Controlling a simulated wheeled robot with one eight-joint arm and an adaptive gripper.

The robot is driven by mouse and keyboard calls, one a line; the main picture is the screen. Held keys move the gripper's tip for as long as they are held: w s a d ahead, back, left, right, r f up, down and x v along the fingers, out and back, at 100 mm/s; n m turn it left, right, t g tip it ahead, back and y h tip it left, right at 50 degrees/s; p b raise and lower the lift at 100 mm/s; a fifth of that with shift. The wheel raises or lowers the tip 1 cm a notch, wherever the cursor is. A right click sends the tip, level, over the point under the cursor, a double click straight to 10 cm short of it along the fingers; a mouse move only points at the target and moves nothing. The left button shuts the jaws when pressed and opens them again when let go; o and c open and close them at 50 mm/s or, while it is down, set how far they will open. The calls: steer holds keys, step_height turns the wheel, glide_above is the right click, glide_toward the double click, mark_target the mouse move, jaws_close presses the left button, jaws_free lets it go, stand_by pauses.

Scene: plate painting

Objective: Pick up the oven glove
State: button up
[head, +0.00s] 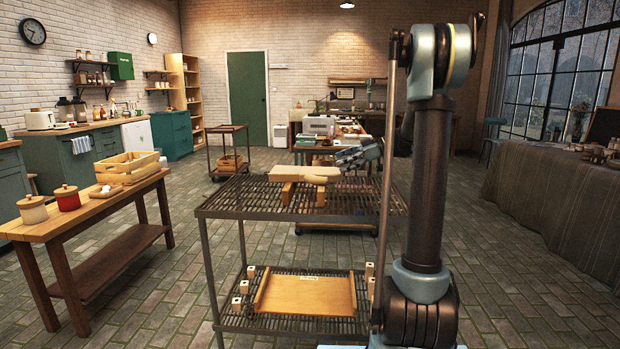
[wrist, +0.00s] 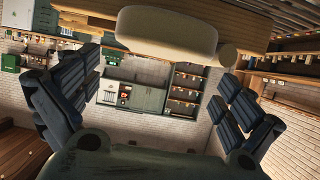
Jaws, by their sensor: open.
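A pale beige piece that looks like the oven glove (head: 306,173) lies on a low wooden stand (head: 288,192) on the top shelf of the dark metal rack (head: 240,198). In the wrist view, a pale rounded form, likely the glove (wrist: 165,38), shows at the top centre, in front of a wooden surface (wrist: 215,18). My gripper (head: 343,160) is just right of the glove's right end in the head view. In the wrist view my gripper (wrist: 158,78) has its fingers spread wide, with nothing held between them. Whether the fingers touch the glove cannot be told.
The rack's lower shelf holds a wooden board (head: 310,294). At the left, a wooden table (head: 95,212) holds a crate (head: 128,167), a red pot (head: 67,198) and a cream pot (head: 32,209). A cloth-covered table (head: 555,205) stands at the right.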

mark_target(312, 170)
steer(key=x, duration=0.6)
steer(key=shift+a+f, duration=0.1)
steer(key=shift+a, duration=0.1)
steer(key=shift+r+x, duration=0.2)
steer(key=shift+x, duration=1.1)
steer(key=shift+r+x, duration=0.15)
steer(key=shift+x, duration=1.15)
steer(key=shift+a, duration=0.1)
steer(key=c, duration=0.8)
